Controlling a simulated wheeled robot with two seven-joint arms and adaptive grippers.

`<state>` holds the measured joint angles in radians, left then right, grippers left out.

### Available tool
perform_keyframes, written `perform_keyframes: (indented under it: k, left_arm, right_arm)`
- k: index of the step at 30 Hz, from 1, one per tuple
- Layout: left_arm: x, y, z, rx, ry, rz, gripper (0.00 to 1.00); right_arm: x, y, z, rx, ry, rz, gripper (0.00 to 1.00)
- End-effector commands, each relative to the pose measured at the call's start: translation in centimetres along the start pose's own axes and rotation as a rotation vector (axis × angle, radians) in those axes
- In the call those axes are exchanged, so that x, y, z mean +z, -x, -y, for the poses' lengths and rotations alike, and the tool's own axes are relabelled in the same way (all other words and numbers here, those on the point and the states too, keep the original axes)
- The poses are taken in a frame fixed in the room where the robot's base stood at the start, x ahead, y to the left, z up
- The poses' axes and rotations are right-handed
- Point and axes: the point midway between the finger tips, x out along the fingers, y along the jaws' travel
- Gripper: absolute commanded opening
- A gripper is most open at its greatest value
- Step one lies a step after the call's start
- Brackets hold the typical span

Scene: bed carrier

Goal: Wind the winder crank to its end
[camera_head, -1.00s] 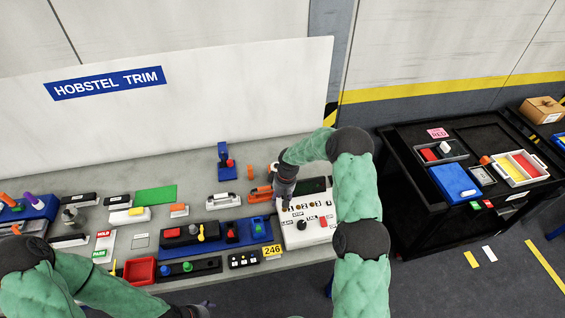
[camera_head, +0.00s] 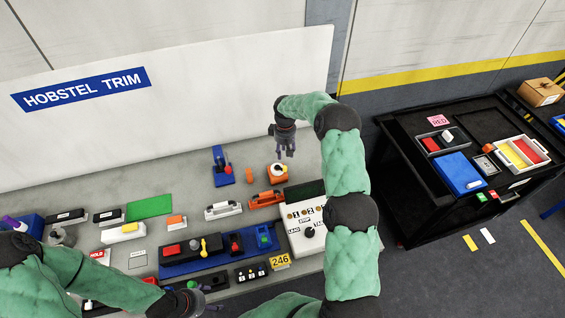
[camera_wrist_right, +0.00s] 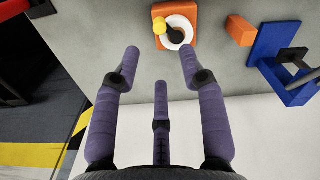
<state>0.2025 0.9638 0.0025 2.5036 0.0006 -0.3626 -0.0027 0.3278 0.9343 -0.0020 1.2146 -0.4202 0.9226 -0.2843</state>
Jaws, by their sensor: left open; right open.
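The winder (camera_head: 272,178) is an orange block with a white disc, standing on the grey bench towards the back. In the right wrist view its crank (camera_wrist_right: 174,35) is a dark arm over the white disc (camera_wrist_right: 186,27), with a yellow knob (camera_wrist_right: 159,25) at the left. My right gripper (camera_head: 286,153) is open and empty above and just behind the winder. In the wrist view its fingers (camera_wrist_right: 161,70) are spread, with the winder beyond their tips. My left gripper (camera_head: 208,297) is open near the bench's front edge, partly cut off by the picture's bottom.
A blue stand (camera_head: 222,168) with a red part and an orange block (camera_head: 250,175) stand left of the winder. A white control box (camera_head: 305,232) is in front of it, partly behind my right arm. A black cart (camera_head: 400,180) stands to the right. The white board (camera_head: 200,110) rises behind.

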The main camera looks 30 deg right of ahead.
Motion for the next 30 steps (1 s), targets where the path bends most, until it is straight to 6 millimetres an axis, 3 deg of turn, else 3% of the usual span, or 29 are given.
perform_keyframes:
  k: [9, 15, 21, 30]
  left_arm:
    - [0.0, 1.0, -0.4, 0.0, 0.0, 0.0, 0.74]
    - [0.0, 1.4, -0.5, 0.0, 0.0, 0.0, 0.74]
    - [0.1, 1.6, -0.6, 0.0, 0.0, 0.0, 0.74]
    - [0.0, 1.6, -0.6, 0.0, 0.0, 0.0, 0.74]
  right_arm:
    - [0.1, -5.6, 0.1, -0.001, 0.0, 0.002, 0.42]
    - [0.0, -8.2, 0.0, -0.001, -0.001, 0.0, 0.42]
    - [0.0, -9.5, 0.0, 0.0, -0.001, 0.0, 0.42]
    - [0.0, -9.7, 0.0, 0.0, 0.0, -0.001, 0.42]
